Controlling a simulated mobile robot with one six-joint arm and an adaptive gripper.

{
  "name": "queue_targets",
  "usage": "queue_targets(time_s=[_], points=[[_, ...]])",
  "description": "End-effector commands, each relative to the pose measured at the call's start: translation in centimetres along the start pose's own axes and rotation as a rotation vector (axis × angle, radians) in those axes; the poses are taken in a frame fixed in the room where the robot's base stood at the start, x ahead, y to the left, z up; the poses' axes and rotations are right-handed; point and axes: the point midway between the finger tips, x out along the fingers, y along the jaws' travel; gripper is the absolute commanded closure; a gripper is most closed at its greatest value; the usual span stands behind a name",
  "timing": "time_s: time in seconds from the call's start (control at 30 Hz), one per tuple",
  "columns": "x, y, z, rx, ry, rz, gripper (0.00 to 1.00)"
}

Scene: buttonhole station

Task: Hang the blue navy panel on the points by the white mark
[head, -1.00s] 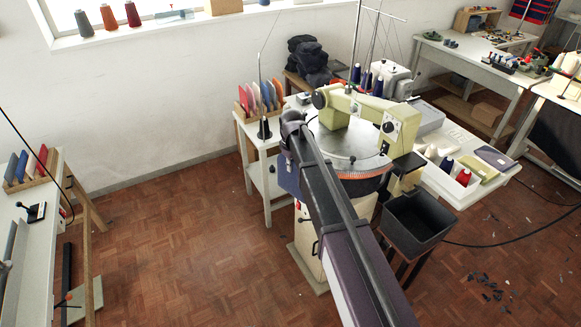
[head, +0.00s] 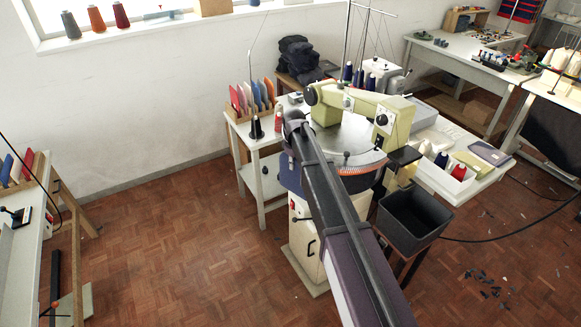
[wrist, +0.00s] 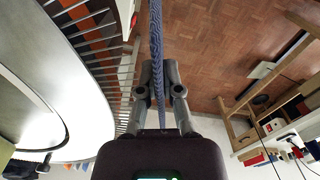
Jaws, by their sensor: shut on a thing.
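My gripper (wrist: 160,78) is shut on the blue navy panel (wrist: 157,40), which shows edge-on as a thin ribbed strip in the wrist view. In the head view, part of the panel (head: 291,178) shows left of my arm, beside the round dial (head: 345,135) of the green machine (head: 385,112); my gripper is hidden there. In the wrist view a row of metal points (wrist: 118,75) runs along the dial's rim, left of the panel. The panel looks apart from most of the points. A white piece (wrist: 126,10) at the top edge may be the white mark; I cannot tell.
A rack of coloured panels (head: 250,97) and a dark cone stand left of the machine on the white table (head: 262,150). A dark bin (head: 413,217) stands at the right front. Another bench (head: 30,215) is at far left. The floor between is clear.

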Motion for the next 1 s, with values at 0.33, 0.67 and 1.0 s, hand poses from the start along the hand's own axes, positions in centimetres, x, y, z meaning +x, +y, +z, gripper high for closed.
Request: queue_targets(time_s=[0.33, 0.67, 1.0], points=[[0.00, 0.27, 0.03, 0.000, 0.000, 0.000, 1.00], [0.00, 0.41, 0.02, 0.001, 0.000, 0.000, 1.00], [0.00, 0.88, 0.01, 0.001, 0.000, 0.000, 1.00]])
